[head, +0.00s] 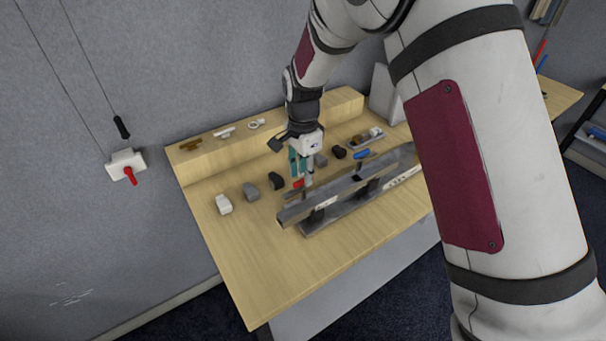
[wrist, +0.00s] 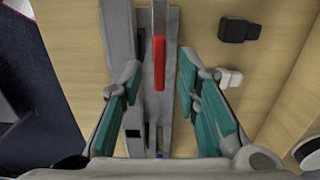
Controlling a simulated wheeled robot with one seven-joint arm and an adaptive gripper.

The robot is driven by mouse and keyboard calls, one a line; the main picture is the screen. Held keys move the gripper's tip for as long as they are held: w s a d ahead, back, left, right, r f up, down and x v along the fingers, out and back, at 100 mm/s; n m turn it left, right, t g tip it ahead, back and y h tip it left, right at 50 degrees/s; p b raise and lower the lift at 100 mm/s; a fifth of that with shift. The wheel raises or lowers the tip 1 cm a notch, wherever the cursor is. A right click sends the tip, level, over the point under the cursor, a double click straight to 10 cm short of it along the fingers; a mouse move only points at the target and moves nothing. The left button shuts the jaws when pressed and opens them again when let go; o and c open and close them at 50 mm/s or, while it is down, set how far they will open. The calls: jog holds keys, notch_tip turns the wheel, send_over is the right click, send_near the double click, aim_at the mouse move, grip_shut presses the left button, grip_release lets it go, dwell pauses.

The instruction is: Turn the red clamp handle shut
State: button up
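The red clamp handle (wrist: 159,40) shows in the wrist view as a narrow upright bar on the grey metal clamp (wrist: 121,35). My gripper (wrist: 160,72) is open, with one teal finger on each side of the handle's line. The handle lies mostly beyond the fingertips, and I see a gap on both sides; I cannot tell the height difference. In the head view a bit of the red handle (head: 298,184) shows beside my gripper (head: 304,177), at the left part of the long grey clamp rail (head: 345,193). My fingers partly hide it there.
A wooden ledge (head: 225,146) at the back holds small fittings. A white wall box (head: 124,162) carries another red lever. The table's (head: 250,260) front left is bare.

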jog(key=shift+f, duration=0.7)
grip_shut()
